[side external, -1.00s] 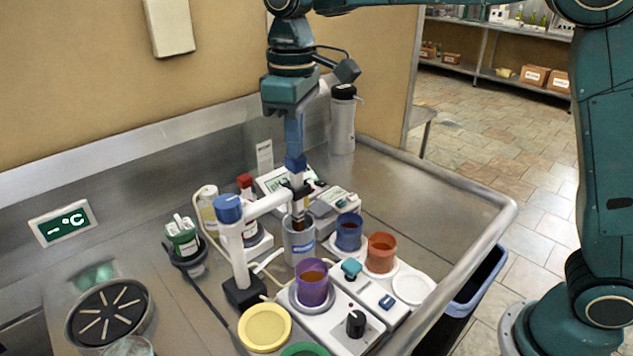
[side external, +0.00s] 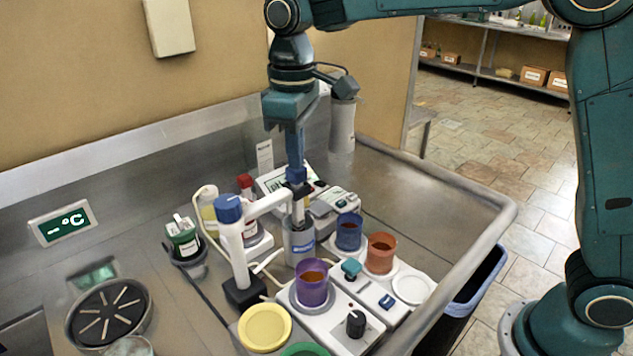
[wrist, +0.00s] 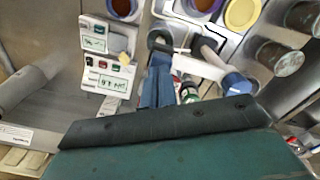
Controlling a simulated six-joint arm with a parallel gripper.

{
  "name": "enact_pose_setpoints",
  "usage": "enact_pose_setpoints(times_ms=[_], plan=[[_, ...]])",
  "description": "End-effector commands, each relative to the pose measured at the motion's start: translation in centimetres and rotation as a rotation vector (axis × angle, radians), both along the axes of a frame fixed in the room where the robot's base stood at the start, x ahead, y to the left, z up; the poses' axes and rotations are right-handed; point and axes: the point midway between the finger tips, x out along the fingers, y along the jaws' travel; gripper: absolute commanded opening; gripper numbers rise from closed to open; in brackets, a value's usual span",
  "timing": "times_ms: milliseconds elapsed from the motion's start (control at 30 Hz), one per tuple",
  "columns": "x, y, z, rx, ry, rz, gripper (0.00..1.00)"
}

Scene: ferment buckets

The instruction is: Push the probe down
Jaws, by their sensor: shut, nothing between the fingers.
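My gripper (side external: 296,164) has its blue fingers shut and points straight down. The probe is upright in the holder at the end of the white stand arm (side external: 268,203). Its lower end goes down into the grey cup (side external: 300,246), where its tip is hidden. In the wrist view my shut fingers (wrist: 160,60) reach towards the white arm (wrist: 200,68) and cover most of the probe.
The stand's post with a blue knob (side external: 229,208) is left of the probe. A purple cup (side external: 312,285), a blue cup (side external: 348,232) and an orange cup (side external: 381,252) stand nearby. A meter (side external: 275,182) lies behind. The steel counter at the right is clear.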

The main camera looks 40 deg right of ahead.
Motion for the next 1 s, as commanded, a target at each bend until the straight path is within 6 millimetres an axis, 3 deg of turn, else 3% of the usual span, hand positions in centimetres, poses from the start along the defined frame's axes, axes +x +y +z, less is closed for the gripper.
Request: enact_pose_setpoints(times_ms=[267, 1000], plan=[[0.0, 0.0, 0.4, 0.0, 0.0, 0.0, 0.0], [0.0, 0.0, 4.5, 0.0, -0.001, 0.0, 0.0]])
